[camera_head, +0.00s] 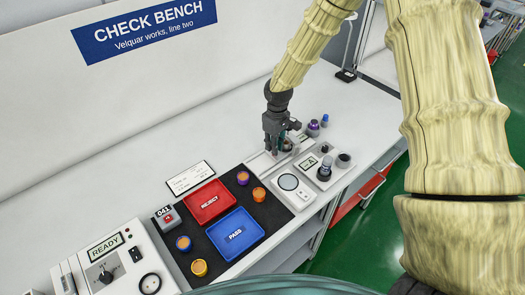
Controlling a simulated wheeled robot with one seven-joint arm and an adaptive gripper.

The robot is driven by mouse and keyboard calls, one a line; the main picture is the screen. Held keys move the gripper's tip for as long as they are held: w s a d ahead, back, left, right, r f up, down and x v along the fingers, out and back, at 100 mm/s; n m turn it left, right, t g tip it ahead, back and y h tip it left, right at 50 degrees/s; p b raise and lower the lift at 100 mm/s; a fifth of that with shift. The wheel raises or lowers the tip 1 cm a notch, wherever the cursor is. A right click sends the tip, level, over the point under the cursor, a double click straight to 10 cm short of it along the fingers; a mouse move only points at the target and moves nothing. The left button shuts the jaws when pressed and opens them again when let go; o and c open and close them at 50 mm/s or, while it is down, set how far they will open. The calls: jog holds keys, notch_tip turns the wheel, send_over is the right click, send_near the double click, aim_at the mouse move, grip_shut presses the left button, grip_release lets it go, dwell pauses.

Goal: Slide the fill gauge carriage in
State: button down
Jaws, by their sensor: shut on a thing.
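My gripper (283,147) points down at the back right of the bench. It is shut on a small part of the fill gauge carriage, mostly hidden by the fingers. The fill gauge's pale base with its rails (262,164) lies on the bench top around and to the left of the fingers. How far along the rails the carriage stands is too small to tell.
A black mat (225,212) holds a red REJECT tray (209,188), a blue PASS tray (246,222) and several small pots. A white scale (293,188) and a device marked A (312,163) stand right of it. A READY panel (115,262) is at front left. Purple (313,129) and blue (325,120) items stand behind.

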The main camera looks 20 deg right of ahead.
jog(key=shift+w+d, duration=0.3)
jog(key=shift+d, duration=0.25)
jog(key=c, duration=1.4)
grip_release()
jog(key=shift+d, duration=0.1)
jog(key=shift+o, duration=0.2)
